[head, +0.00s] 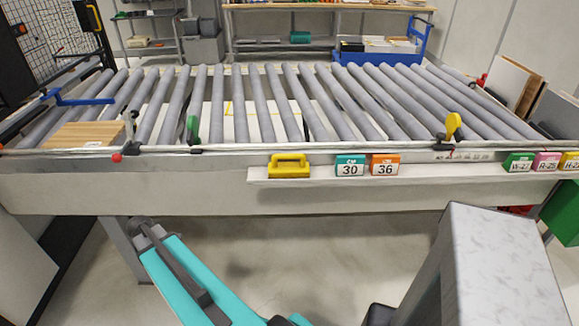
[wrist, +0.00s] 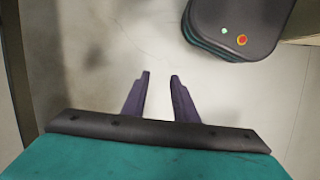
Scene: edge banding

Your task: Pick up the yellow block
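A yellow block (head: 570,162) with a partly cut-off label sits at the far right end of the front ledge, at the picture's edge. A yellow handled piece (head: 289,167) stands on the same ledge left of centre. In the wrist view my gripper (wrist: 160,75) is open, its two dark fingers apart with only bare floor between and beyond them. No block shows in the wrist view. In the head view my teal arm is low, in front of and below the ledge.
A teal block (head: 350,166) marked 30 and an orange block (head: 385,165) marked 36 stand on the ledge. Green (head: 518,162) and pink (head: 547,162) blocks stand beside the yellow one. A roller conveyor (head: 260,100) lies behind. The ledge between orange and green is clear.

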